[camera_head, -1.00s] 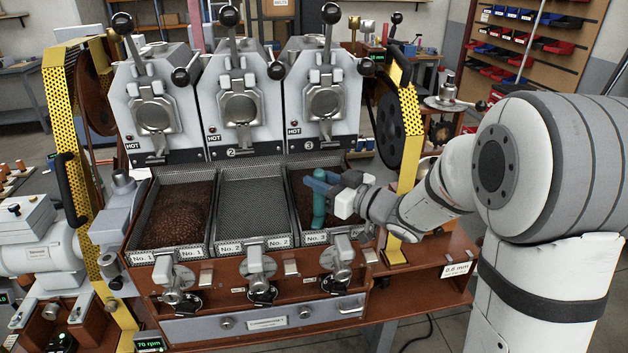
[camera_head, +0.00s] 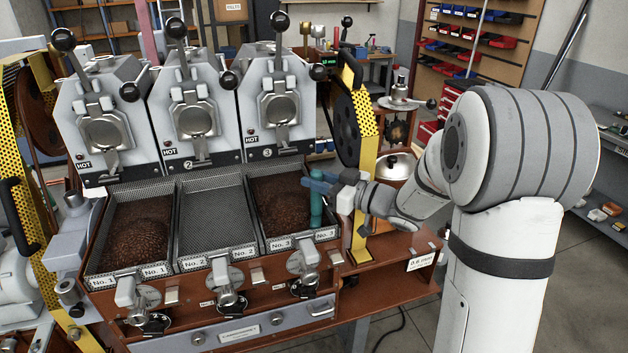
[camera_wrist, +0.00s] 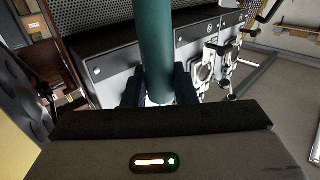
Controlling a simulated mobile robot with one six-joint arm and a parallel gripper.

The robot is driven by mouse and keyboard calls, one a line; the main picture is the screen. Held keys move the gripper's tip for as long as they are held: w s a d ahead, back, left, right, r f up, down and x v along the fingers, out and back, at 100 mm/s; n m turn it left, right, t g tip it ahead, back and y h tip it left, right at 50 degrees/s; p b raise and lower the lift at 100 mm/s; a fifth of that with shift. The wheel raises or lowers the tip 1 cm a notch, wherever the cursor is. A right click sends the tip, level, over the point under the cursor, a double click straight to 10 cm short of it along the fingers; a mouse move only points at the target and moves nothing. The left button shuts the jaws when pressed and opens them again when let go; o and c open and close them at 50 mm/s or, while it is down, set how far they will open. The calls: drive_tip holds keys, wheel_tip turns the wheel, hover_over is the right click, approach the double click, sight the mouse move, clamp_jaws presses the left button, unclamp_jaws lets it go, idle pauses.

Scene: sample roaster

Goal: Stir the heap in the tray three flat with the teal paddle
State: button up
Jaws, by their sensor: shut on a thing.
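Tray three (camera_head: 258,222), marked No. 3, is the right one of three metal trays. Dark brown beans (camera_head: 284,200) cover its visible floor and look fairly level, with no clear mound. My gripper (camera_head: 326,186) is over the tray's right side, shut on the teal paddle (camera_head: 316,209). The paddle hangs nearly upright, its lower end at the beans near the front right corner; how deep it goes I cannot tell. In the wrist view the paddle's teal shaft (camera_wrist: 155,45) stands between the two dark fingers (camera_wrist: 157,88).
Tray one (camera_head: 92,250) at left holds a mounded heap of beans; tray two (camera_head: 187,215) is empty. Roaster units marked HOT (camera_head: 276,110) stand behind the trays. A yellow perforated guard (camera_head: 366,150) rises just right of my gripper. Levers and spouts (camera_head: 303,262) line the front.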

drive_tip(key=shift+a, duration=0.15)
drive_tip(key=s+a+b, duration=0.1)
drive_tip(key=s+a, duration=0.1)
drive_tip(key=a, duration=0.7)
drive_tip(key=shift+s+b, duration=0.25)
drive_tip(key=shift+b, duration=0.15)
drive_tip(key=shift+a+r, duration=0.1)
wheel_tip(320, 180, up, 6)
drive_tip(key=p, duration=0.4)
drive_tip(key=shift+s, duration=0.1)
